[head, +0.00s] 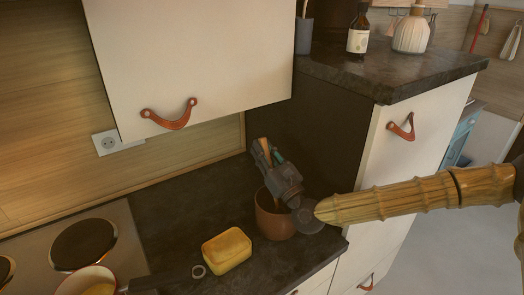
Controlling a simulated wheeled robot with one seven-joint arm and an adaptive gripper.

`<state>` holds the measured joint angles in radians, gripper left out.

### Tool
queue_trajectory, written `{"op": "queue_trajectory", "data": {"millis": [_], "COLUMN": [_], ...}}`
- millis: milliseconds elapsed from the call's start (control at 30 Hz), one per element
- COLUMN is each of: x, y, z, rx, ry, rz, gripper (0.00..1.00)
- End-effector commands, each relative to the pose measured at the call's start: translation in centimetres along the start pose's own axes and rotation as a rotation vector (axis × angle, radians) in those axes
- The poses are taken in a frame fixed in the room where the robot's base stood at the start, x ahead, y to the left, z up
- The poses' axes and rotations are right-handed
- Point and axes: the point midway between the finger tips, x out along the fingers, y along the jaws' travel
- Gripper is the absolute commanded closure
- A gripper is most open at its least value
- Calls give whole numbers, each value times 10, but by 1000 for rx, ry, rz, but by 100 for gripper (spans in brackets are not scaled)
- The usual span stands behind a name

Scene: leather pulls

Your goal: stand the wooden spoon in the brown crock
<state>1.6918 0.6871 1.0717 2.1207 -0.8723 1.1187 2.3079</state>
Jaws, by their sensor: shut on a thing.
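The brown crock (274,222) stands on the dark counter near its front right edge. My gripper (262,153) is over the crock in the picture, with its fingers toward the upper left. Its body covers part of the crock's rim. The gripper is shut on the wooden spoon (265,147), of which only a narrow tan strip shows between the fingers. The rest of the spoon is hidden, and I cannot tell whether any of it is inside the crock.
A yellow block (227,250) lies left of the crock. A pan (87,281) is on the hob at lower left, its dark handle reaching toward the block. A cream wall cupboard (195,55) hangs above.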

Motion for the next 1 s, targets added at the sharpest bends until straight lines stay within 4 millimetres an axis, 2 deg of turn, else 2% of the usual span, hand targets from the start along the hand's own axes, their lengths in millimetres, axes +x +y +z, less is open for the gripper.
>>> {"op": "queue_trajectory", "data": {"millis": [800,833,933,1000], "x": [-2,-2,-2,-2], "y": [0,0,0,0], "z": [-6,-6,-6,-6], "rx": [0,0,0,0], "ry": [0,0,0,0], "rz": [0,0,0,0], "gripper": [100,80,62,59]}}
